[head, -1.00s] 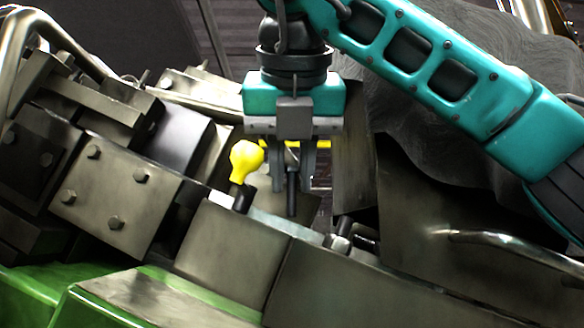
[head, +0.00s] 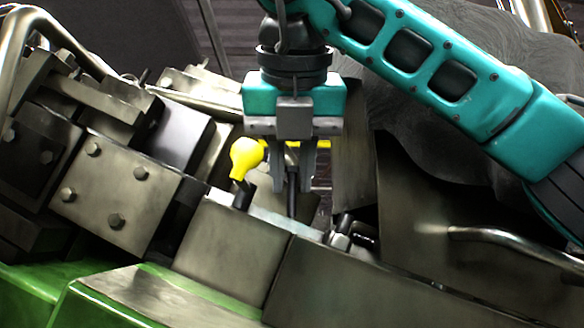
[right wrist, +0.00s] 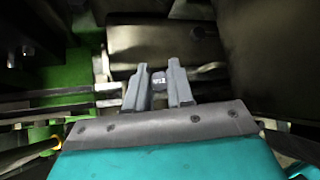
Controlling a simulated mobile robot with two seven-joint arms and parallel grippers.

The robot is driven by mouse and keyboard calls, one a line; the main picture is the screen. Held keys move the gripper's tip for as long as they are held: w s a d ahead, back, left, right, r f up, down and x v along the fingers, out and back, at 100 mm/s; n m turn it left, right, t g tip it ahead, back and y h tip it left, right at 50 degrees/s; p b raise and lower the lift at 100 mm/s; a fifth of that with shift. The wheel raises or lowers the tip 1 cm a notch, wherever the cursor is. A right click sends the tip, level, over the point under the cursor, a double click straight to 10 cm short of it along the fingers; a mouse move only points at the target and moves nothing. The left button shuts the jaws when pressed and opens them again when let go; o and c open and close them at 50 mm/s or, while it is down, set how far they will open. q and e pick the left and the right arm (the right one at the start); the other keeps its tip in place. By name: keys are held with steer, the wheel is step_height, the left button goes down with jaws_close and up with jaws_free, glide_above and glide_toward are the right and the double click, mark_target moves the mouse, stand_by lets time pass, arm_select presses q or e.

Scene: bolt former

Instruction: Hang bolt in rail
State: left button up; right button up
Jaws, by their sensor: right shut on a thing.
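My right gripper (head: 293,186) points down over the machine and is shut on a dark, slim bolt (head: 292,200). The bolt hangs upright below the fingers. Its lower end is at the pale top strip of the machine, which seems to be the rail (head: 272,209). I cannot tell whether the bolt is in the rail's gap or just in front of or behind it. In the right wrist view a small grey bolt head (right wrist: 158,80) shows between the two fingers (right wrist: 160,82), with metal bars (right wrist: 60,104) to the left. My left gripper is not in view.
A yellow bulb-shaped part (head: 245,158) on a dark stem stands close left of the fingers. Dark upright plates (head: 353,165) stand close on the right. Bolted metal blocks (head: 110,190) fill the left, and a bent metal handle (head: 500,246) lies at the right.

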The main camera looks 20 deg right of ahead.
mark_target(291, 198)
steer(key=shift+f+b, duration=0.7)
steer(key=shift+f, duration=0.15)
stand_by(0.3)
steer(key=shift+s+f, duration=0.1)
steer(key=shift+f, duration=0.1)
steer(key=shift+s+a+f+b, duration=0.1)
steer(key=shift+f+b, duration=0.05)
steer(key=shift+b, duration=0.2)
jaws_close()
steer(key=shift+s+f+b, duration=0.15)
steer(key=shift+f+b, duration=0.25)
steer(key=o, duration=1.1)
jaws_free()
steer(key=shift+r, duration=0.15)
